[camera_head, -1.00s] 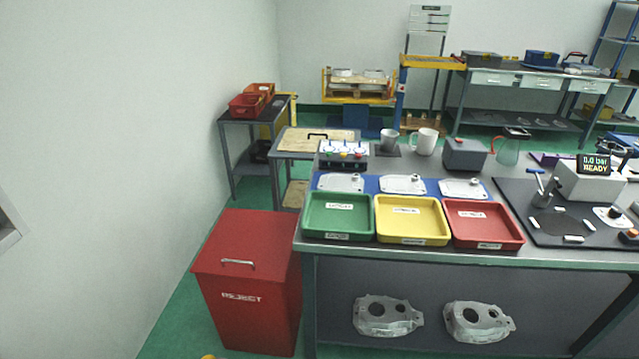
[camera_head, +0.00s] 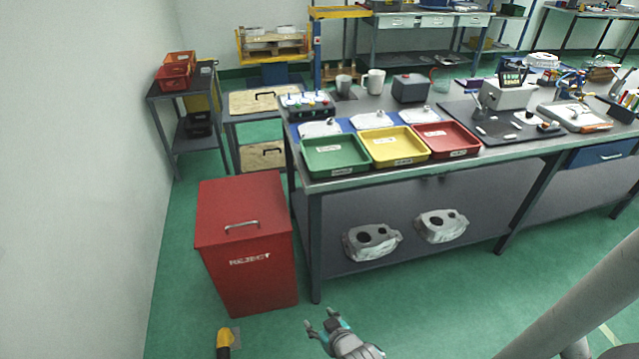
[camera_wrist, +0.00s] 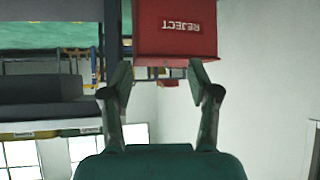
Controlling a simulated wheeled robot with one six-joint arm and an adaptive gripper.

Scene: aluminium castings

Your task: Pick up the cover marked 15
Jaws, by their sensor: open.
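Three pale metal covers lie in a row on the blue mat behind the coloured trays: a left one (camera_head: 320,129), a middle one (camera_head: 371,120) and a right one (camera_head: 414,116). Their markings are too small to read, so I cannot tell which is 15. My gripper (camera_head: 320,319) is low in front of the bench, over the green floor, well away from the covers. In the wrist view its two fingers (camera_wrist: 158,75) are spread apart with nothing between them. No cover shows in the wrist view.
Green (camera_head: 308,165), yellow (camera_head: 372,155) and red (camera_head: 481,147) trays line the bench's front edge. A red reject bin (camera_head: 243,280) stands left of the bench. Two castings (camera_head: 371,246) (camera_head: 441,227) sit on the lower shelf. Open floor (camera_head: 440,300) lies in front.

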